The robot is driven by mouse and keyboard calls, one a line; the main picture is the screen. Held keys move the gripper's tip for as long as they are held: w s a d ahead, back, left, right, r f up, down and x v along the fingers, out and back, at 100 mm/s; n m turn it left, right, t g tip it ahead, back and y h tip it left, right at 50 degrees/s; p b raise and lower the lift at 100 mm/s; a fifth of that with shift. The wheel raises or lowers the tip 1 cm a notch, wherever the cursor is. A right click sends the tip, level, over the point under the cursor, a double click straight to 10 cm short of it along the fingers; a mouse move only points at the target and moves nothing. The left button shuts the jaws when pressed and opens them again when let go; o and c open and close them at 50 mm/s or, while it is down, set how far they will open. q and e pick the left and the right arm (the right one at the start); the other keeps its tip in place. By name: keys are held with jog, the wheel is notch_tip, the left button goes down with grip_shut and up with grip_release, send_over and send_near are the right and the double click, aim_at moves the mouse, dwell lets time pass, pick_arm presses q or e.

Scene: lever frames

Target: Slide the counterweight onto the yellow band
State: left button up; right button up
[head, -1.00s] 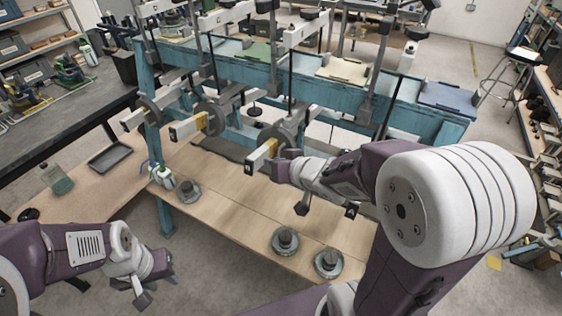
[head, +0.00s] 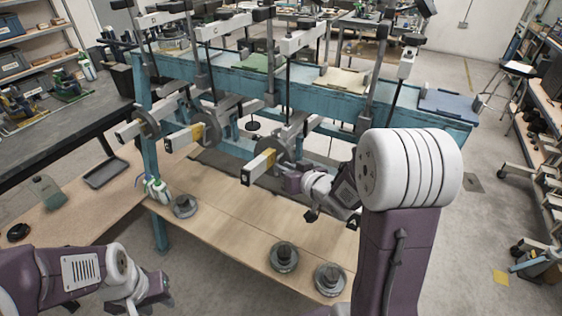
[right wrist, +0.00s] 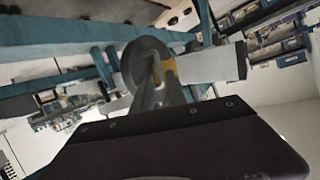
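In the head view, the nearest lever's pale beam (head: 249,174) has a yellow band (head: 270,157) near its end. A grey counterweight disc (head: 284,138) sits on that beam, right behind the band. In the right wrist view the counterweight (right wrist: 143,62) is close ahead, with yellow (right wrist: 169,70) showing beside its collar; I cannot tell how far they overlap. My right gripper (head: 293,181) is close to the counterweight, below and right of it. Its fingertips are hidden, so its grip is unclear. My left gripper (head: 143,296) is low at left, away from the levers, fingers unclear.
Similar levers with discs stand to the left, one with its own yellow band (head: 197,132). Loose round weights (head: 284,257) sit on the wooden shelf (head: 230,225). The blue frame (head: 400,119) runs behind. A bottle (head: 47,190) and dark tray (head: 108,172) lie at left.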

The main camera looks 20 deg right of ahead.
aim_at(271, 160)
jog(key=shift+x, duration=1.2)
jog(key=shift+s, duration=0.15)
grip_shut()
dwell(0.3)
